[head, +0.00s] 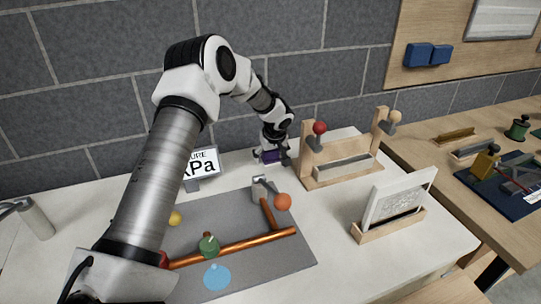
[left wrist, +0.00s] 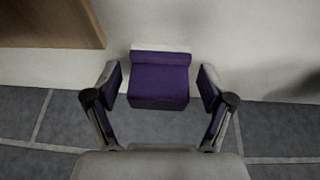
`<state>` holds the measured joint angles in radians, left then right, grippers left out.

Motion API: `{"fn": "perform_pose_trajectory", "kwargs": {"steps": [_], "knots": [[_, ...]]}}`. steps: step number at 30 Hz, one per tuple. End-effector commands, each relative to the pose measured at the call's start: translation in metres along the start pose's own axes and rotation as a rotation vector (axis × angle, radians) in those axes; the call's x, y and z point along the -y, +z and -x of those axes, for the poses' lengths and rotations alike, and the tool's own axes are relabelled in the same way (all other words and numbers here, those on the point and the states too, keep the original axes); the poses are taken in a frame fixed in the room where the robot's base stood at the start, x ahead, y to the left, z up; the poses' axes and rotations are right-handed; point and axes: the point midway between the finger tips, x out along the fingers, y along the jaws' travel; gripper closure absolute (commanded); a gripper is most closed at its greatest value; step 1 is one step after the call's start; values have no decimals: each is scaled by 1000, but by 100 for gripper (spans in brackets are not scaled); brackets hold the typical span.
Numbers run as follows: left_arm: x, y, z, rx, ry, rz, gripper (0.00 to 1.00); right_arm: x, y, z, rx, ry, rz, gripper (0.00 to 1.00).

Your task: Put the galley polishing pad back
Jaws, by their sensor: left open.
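A purple block with a pale strip along one edge, which looks like the polishing pad (left wrist: 160,80), lies on the white worktop near the wall. My left gripper (head: 271,155) reaches down over it at the back of the worktop, left of the wooden rack. In the left wrist view the open fingers stand on either side of the block, with a visible gap on each side. In the head view the gripper mostly hides the block, and only some purple shows there. My right gripper is not in view.
A wooden rack (head: 340,180) with red and tan knobs stands just right of the gripper. A pressure display (head: 201,164) is to its left. A grey mat (head: 290,262) with copper pipes lies in front. A white panel in a wooden holder (head: 388,226) stands front right.

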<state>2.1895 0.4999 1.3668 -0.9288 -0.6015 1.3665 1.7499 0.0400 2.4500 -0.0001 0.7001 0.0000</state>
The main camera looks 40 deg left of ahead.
Motion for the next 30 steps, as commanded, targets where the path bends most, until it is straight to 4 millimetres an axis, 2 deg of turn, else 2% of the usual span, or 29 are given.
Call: {"fn": "perform_pose_trajectory", "kwargs": {"steps": [3,5,8,15,18,22,30], "knots": [[0,-2,6,0,1,0,18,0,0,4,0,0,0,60],[-1,-2,13,-1,4,0,18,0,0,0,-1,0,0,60],[-1,-1,34,-2,5,-1,18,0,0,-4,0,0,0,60],[-1,-1,95,-2,5,1,18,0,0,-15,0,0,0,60],[-1,-1,113,-2,2,0,18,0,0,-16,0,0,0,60],[0,-1,123,0,1,0,18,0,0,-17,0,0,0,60],[0,-1,124,0,0,0,18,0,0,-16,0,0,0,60]]}}
